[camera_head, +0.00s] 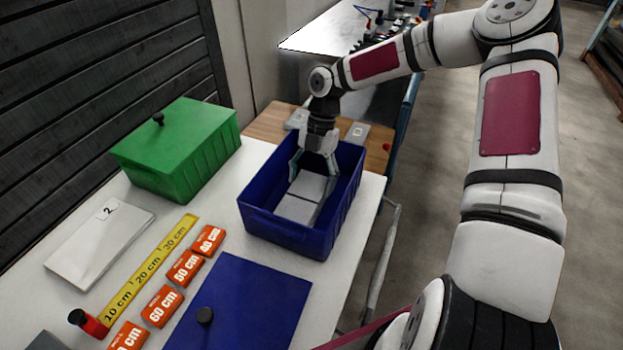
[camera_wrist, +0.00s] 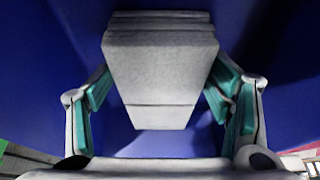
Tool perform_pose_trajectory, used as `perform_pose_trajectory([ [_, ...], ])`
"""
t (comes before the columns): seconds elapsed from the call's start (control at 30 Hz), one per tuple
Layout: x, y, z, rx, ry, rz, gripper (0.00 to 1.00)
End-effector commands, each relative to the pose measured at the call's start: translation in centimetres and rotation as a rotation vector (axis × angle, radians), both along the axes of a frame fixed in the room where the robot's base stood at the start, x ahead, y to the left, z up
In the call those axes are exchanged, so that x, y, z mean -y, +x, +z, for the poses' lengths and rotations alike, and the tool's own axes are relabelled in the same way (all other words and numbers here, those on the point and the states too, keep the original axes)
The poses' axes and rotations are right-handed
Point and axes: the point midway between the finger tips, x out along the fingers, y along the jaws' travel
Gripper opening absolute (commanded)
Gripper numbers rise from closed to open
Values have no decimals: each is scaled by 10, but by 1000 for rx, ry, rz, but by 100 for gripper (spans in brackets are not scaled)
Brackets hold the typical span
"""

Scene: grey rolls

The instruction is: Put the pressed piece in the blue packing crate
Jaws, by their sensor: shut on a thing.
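The blue packing crate (camera_head: 262,226) stands open on the white table, and its blue inner walls fill most of the wrist view (camera_wrist: 40,70). My gripper (camera_head: 309,187) reaches down inside it, with a finger on each side of a light grey, flat-sided piece (camera_head: 307,184). In the wrist view the teal finger pads (camera_wrist: 162,82) close on the sides of this grey piece (camera_wrist: 160,65). A seam crosses it, and layered edges show at its far end. A second grey face (camera_head: 295,208) shows beside it in the crate; I cannot tell whether it is separate. The piece's underside is hidden.
A green lidded box (camera_head: 185,150) stands left of the crate. A blue lid (camera_head: 240,310) with a black knob lies in front. Orange marked blocks (camera_head: 186,268), a yellow ruler strip (camera_head: 150,270) and a white slab marked 2 (camera_head: 100,245) lie to the left.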

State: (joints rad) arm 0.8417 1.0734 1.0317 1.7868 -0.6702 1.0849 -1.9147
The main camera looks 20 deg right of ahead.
Motion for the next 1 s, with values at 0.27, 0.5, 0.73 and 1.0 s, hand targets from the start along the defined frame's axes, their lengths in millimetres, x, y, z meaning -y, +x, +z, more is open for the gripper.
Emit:
perform_pose_trajectory([
  [0.27,0,0,0,1,-1,0,93],
  [0.5,1,0,0,1,-1,0,93],
  [0.73,5,5,14,4,-3,-1,93],
  [1.0,19,19,63,5,-3,-2,93],
])
